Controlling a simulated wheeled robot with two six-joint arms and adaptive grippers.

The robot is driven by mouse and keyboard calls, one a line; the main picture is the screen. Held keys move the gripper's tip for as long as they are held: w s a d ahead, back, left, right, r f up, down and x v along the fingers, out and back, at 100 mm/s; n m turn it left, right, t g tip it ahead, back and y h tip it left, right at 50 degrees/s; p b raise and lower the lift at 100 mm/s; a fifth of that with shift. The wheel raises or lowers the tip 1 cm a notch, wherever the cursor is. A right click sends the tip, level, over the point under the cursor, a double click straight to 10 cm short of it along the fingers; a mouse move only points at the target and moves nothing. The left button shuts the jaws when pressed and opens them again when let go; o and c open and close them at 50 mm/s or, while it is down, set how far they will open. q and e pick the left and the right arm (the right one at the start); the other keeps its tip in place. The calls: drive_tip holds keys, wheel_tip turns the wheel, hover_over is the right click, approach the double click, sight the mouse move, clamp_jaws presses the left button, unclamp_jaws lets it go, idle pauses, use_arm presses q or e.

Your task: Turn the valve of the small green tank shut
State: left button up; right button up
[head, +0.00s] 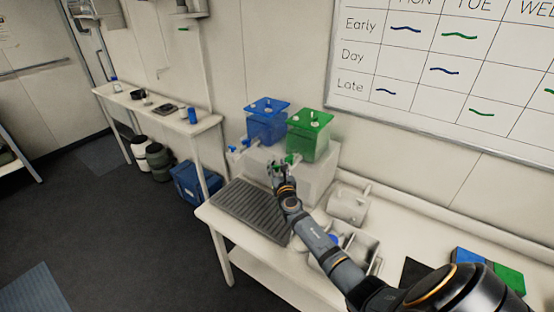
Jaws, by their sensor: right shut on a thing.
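The small green tank (309,136) stands on a white block (318,180) on the bench, against the wall. Its green valve (291,158) shows at the lower front left of the tank, partly hidden by my right gripper. My right gripper (279,170) is at the valve, and its fingers are closed on it. How far the valve is turned is too small to tell. My left gripper is not in view.
A grey ribbed drain tray (250,211) lies in front. Blue and green pads (507,279) lie at right.

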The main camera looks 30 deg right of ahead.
drive_tip(key=m+g+h, duration=0.1)
drive_tip(key=m+h, duration=0.1)
drive_tip(key=shift+w+a+h, duration=0.1)
drive_tip(key=shift+h, duration=0.2)
drive_tip(key=m+g+h+b, duration=0.1)
drive_tip(key=g+h+b, duration=0.1)
drive_tip(key=shift+f+m+h, duration=0.2)
drive_tip(key=shift+m+h, duration=0.1)
drive_tip(key=shift+m, duration=0.1)
drive_tip(key=m+g+h+b, duration=0.4)
drive_tip(key=g+b, duration=0.1)
drive_tip(key=b, duration=0.1)
drive_tip(key=shift+r+m+g+h+b, duration=0.25)
drive_tip(key=shift+m+g+h+b, duration=0.25)
drive_tip(key=shift+m+g+b, duration=0.45)
drive_tip(key=o, duration=1.2)
